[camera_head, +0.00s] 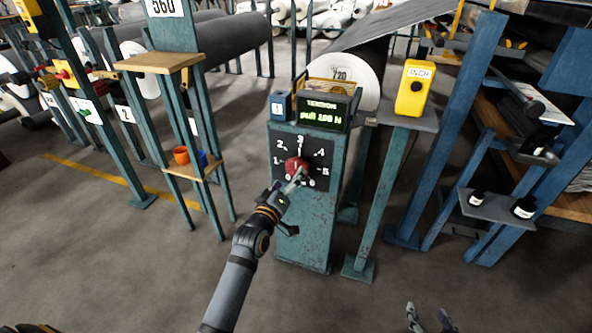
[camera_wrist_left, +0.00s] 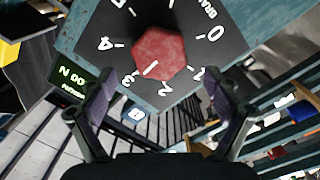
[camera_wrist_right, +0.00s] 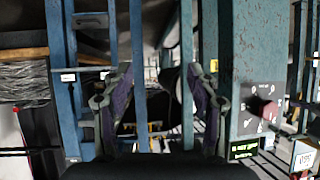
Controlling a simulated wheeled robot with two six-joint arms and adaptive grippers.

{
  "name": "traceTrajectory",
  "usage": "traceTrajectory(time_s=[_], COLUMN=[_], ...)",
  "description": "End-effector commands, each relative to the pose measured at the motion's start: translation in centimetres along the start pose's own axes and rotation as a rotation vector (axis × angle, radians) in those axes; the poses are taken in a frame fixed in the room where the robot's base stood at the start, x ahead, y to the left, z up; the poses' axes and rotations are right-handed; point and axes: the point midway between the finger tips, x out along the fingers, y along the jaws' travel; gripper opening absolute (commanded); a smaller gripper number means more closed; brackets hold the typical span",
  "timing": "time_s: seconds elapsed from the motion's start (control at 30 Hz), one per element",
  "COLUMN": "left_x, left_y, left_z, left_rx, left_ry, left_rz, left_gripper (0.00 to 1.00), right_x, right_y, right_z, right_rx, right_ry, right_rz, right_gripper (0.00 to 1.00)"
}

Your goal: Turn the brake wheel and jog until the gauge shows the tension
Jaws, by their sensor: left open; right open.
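The brake wheel, a red hexagonal knob (camera_head: 297,168), sits on a black dial plate (camera_head: 318,150) numbered 0 to 5. In the left wrist view the knob (camera_wrist_left: 158,53) has a white mark pointing roughly between 2 and 3. My left gripper (camera_head: 299,180) is open in front of the knob, its fingers (camera_wrist_left: 161,88) spread wide and apart from it. The tension gauge (camera_head: 322,112) above shows green text that seems to read "pull 100 N". A yellow box with a black button (camera_head: 415,88) stands to the right. My right gripper (camera_head: 430,318) is open, low and empty.
A large grey roll marked 720 (camera_head: 352,77) lies behind the gauge. Blue posts (camera_head: 455,115) and a shelf with small black bottles (camera_head: 497,207) stand at the right. A wooden-topped stand with an orange cup (camera_head: 181,155) is at the left. The foreground floor is clear.

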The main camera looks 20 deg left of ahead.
Motion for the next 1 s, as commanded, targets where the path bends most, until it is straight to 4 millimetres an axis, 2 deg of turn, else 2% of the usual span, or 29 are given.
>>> traceTrajectory(time_s=[0.27,0.4,0.6,0.8,1.0], left_x=[2.3,3.5,4.8,5.6,5.7], left_y=[-0.1,-0.1,0.0,0.0,0.0], left_z=[0.1,0.1,0.0,0.0,0.0], left_rx=[-0.001,-0.001,0.000,0.000,0.000], left_ry=[0.000,0.000,0.001,0.001,0.000], left_rz=[0.001,0.000,0.001,0.000,0.000], left_gripper=[0.90,0.90,0.90,0.90,0.90], right_x=[-0.2,-1.0,-2.6,-3.9,-4.2], right_y=[0.2,0.2,0.1,-0.1,-0.1], right_z=[-7.1,-10.6,-14.8,-17.1,-17.6], right_rx=[-0.023,-0.035,-0.051,-0.059,-0.061], right_ry=[0.271,0.411,0.588,0.691,0.712], right_rz=[0.011,0.014,0.016,0.016,0.016], right_gripper=[0.59,0.59,0.59,0.59,0.59])
